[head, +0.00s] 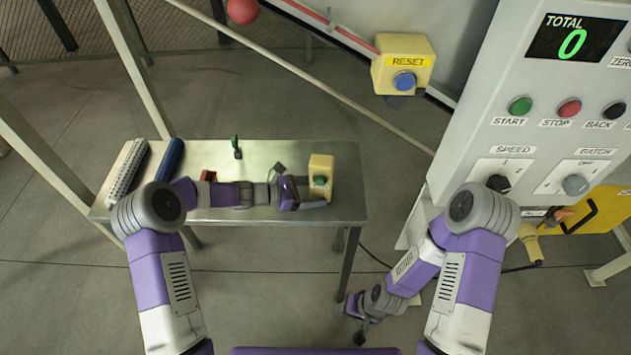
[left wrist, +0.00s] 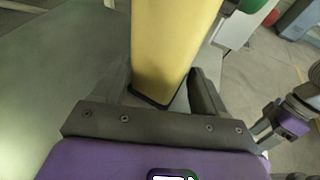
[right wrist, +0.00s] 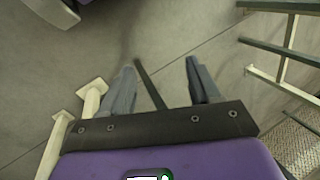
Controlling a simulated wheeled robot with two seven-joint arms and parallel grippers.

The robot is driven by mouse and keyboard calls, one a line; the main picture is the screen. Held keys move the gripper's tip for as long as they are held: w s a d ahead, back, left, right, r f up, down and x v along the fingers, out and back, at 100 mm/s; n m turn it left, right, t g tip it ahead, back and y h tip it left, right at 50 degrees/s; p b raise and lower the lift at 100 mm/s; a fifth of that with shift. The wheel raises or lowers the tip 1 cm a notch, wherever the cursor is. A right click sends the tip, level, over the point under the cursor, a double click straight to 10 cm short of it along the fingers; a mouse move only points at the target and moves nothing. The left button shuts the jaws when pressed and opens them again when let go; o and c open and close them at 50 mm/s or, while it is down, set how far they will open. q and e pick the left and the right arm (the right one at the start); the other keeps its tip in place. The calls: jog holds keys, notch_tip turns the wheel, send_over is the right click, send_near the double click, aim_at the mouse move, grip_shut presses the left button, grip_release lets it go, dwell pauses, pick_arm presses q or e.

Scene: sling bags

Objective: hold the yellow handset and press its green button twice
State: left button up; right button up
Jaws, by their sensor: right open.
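My left gripper (head: 303,186) is at the handset's left, fingers open. In the left wrist view the handset (left wrist: 172,40) rises between the two open fingers (left wrist: 160,82); I cannot tell whether either touches it. My right gripper (head: 352,318) is low, right of the table's front legs. Its fingers (right wrist: 160,75) are apart and empty over the floor in the right wrist view.
The metal table (head: 265,160) also holds a blue roll (head: 171,160), a white ribbed roll (head: 127,172), a red block (head: 208,175) and a small green item (head: 237,148). A yellow RESET box (head: 403,60) and a control panel (head: 540,150) stand to the right.

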pick_arm(q)
jog(key=c, duration=0.6)
jog(key=shift+c, duration=0.2)
pick_arm(e)
grip_shut()
dwell(1.3)
